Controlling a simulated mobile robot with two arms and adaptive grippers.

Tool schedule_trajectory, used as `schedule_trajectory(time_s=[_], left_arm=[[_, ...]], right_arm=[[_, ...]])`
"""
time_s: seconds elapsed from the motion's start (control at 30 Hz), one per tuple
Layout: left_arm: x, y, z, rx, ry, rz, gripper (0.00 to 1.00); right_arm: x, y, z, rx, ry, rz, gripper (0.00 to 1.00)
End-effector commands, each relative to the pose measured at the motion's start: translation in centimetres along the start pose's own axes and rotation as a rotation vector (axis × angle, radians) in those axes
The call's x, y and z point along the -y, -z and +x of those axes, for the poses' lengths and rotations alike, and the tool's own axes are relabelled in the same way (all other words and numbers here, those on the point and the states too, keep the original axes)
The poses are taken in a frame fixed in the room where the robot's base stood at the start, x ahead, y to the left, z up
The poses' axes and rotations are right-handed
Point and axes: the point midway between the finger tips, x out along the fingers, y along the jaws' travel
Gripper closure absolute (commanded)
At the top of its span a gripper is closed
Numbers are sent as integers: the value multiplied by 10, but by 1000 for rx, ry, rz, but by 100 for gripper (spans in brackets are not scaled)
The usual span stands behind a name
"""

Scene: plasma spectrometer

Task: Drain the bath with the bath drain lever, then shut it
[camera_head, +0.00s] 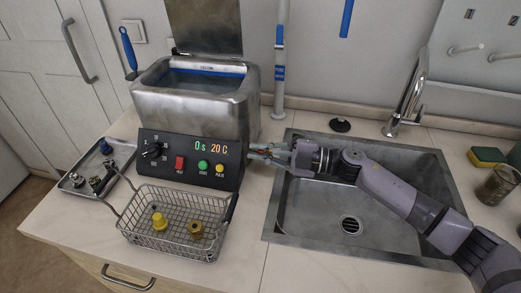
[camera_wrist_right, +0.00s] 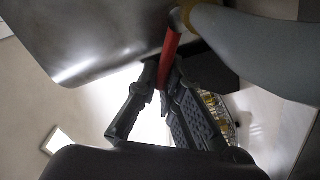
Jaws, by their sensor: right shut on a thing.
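The steel bath (camera_head: 240,118) stands behind its black control panel (camera_head: 190,172), with its lid open; a bluish band shows inside, but I cannot tell how much water it holds. My right gripper (camera_head: 262,152) is low at the bath's right side. In the right wrist view it (camera_wrist_right: 163,78) is shut on the red bath drain lever (camera_wrist_right: 171,45), just beside the bath's steel body (camera_wrist_right: 90,35). A pale grey tube (camera_wrist_right: 260,45) runs close by the lever. My left gripper is out of view.
A sink (camera_head: 310,215) with a tap (camera_head: 408,95) lies under my right arm. A wire basket (camera_head: 172,240) with yellow and brass pieces stands in front of the panel. A metal tray (camera_head: 75,188) with small parts is at left. A sponge (camera_head: 487,155) and jar (camera_head: 497,185) are at right.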

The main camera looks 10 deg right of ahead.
Motion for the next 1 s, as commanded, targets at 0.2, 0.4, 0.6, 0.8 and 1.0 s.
schedule_trajectory(time_s=[0.2,0.4,0.6,0.8,1.0], left_arm=[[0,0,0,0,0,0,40],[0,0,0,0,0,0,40],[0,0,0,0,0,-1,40],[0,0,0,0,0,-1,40],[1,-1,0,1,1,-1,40]], right_arm=[[0,0,0,1,0,-8,100],[0,0,0,1,0,-7,100],[0,0,0,1,0,-7,81],[0,0,0,1,0,-6,72],[0,0,0,0,0,-6,72]])
